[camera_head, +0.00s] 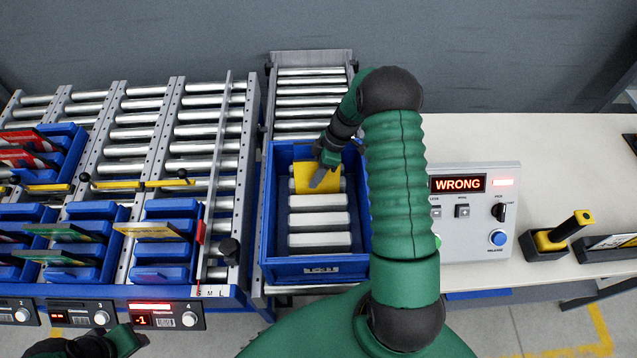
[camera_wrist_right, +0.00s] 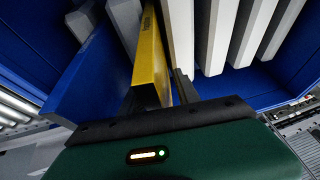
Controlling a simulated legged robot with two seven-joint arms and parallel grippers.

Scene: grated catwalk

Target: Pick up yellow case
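The yellow case (camera_head: 302,181) is in the far end of the blue bin (camera_head: 267,225), partly hidden by my right gripper (camera_head: 323,176). In the right wrist view, the yellow case (camera_wrist_right: 152,62) stands on edge between the two dark fingers of my right gripper (camera_wrist_right: 158,97). The fingers are spread a little wider than the case, with a narrow gap on the right side. My left gripper (camera_head: 125,340) is at the bottom left edge, partly cut off, and its fingers are not clear.
Several grey dividers (camera_head: 320,221) fill the rest of the bin. A control box (camera_head: 478,225) reading "WRONG" stands to the right, with a yellow-handled scanner (camera_head: 563,233) beyond it. Blue racks with cases (camera_head: 155,230) stand on rollers at left.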

